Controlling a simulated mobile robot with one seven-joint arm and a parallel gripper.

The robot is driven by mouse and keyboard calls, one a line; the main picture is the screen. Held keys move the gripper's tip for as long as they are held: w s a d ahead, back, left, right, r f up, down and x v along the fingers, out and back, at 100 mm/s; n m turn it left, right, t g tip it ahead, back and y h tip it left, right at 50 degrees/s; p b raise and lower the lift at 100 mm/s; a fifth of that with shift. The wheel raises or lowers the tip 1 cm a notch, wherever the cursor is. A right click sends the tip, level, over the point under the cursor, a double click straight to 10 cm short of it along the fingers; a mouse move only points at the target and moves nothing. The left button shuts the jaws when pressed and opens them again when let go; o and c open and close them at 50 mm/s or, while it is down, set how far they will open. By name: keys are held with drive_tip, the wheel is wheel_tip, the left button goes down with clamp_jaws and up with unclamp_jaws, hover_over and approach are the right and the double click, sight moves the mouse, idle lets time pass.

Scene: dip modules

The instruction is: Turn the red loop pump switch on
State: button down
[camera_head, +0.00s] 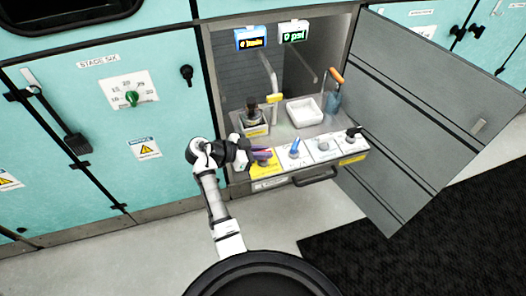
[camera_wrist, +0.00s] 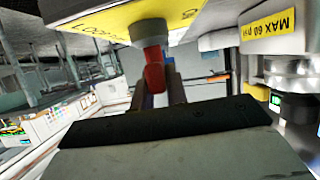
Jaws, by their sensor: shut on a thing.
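The red loop pump switch (camera_wrist: 154,74) shows in the wrist view as a red lever on a grey round base, set on a yellow label plate (camera_wrist: 108,20). In the head view the yellow plate (camera_head: 264,169) is at the left end of the drawer's front panel. My gripper (camera_head: 258,154) reaches it from the left and covers much of the switch. Its dark fingers are shut on the red lever, one on each side. The lever's exact setting is hard to read.
A blue switch (camera_head: 294,148) and further controls stand to the right on the panel. Behind are a dark bottle (camera_head: 253,115), a white tray (camera_head: 304,111) and an orange-handled tool (camera_head: 335,92). A grey door (camera_head: 430,100) hangs open at right. Two displays read above.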

drive_tip(key=shift+t, duration=0.3)
drive_tip(key=n+t+y+b, duration=0.1)
drive_tip(key=n+t, duration=0.2)
drive_tip(key=shift+s+f+y, duration=0.1)
drive_tip(key=shift+y, duration=0.3)
drive_tip(key=n+t+y, duration=0.3)
drive_tip(key=n, duration=0.1)
drive_tip(key=shift+d+n+t+y+b, duration=0.1)
drive_tip(key=shift+n+t+y+b, duration=0.2)
drive_tip(key=shift+n+t+y, duration=0.1)
drive_tip(key=n+y+p, duration=0.1)
drive_tip(key=y, duration=0.1)
drive_tip(key=n+t+y+p, duration=0.1)
drive_tip(key=n+y, duration=0.1)
drive_tip(key=shift+r+n+t+p, duration=0.3)
drive_tip(key=shift+r, duration=0.05)
drive_tip(key=n+y+p, duration=0.2)
drive_tip(key=y, duration=0.1)
drive_tip(key=shift+n, duration=0.3)
drive_tip(key=shift+f+n+y, duration=0.2)
drive_tip(key=shift+n+y, duration=0.7)
drive_tip(key=shift+y, duration=0.1)
drive_tip(key=shift+n+y+b, duration=0.3)
drive_tip(key=shift+n+y, duration=0.5)
drive_tip(key=shift+y, duration=0.2)
drive_tip(key=shift+n+y, duration=0.3)
